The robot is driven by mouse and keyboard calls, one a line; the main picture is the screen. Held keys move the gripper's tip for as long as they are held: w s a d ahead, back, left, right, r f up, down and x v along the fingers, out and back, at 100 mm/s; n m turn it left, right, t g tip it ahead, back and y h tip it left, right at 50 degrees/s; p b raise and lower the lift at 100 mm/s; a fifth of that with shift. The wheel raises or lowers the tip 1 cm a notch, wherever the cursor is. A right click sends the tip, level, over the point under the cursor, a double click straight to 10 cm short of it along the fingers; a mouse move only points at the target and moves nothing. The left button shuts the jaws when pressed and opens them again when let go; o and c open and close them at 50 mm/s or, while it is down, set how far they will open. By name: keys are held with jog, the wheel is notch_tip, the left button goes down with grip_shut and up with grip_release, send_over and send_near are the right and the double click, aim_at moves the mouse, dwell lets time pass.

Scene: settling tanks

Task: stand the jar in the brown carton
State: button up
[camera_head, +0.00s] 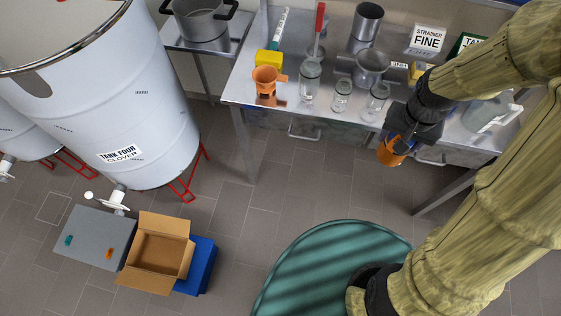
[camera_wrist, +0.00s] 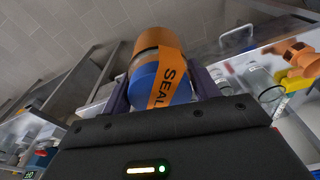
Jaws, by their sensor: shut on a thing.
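In the head view my gripper (camera_head: 400,138) is at the bench's front edge, and the jar's orange end (camera_head: 390,154) points down over the floor. The gripper hides most of the jar there. The brown carton (camera_head: 145,281) stands at the lower left with its flaps open. Its visible inside looks empty. The jar is well to the right of the carton.
The carton stands between a grey box (camera_head: 95,236) and a blue box (camera_head: 202,262). A white tank (camera_head: 140,110) on red legs is behind them. Floor between is clear.

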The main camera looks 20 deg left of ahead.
jog(key=shift+w+d+r+p, duration=0.15)
jog(key=shift+w+p, duration=0.25)
jog(key=shift+w, duration=0.05)
jog(key=shift+w+d+r+p, duration=0.15)
jog(key=shift+w+p, duration=0.2)
jog(key=shift+w, duration=0.05)
jog(key=w+d+f+p, duration=0.2)
jog(key=w+d+p, duration=0.3)
jog(key=w+p, duration=0.3)
jog(key=shift+w+f+p, duration=0.15)
jog(key=shift+w+p, duration=0.05)
jog(key=shift+p, duration=0.1)
jog(key=shift+a, duration=0.15)
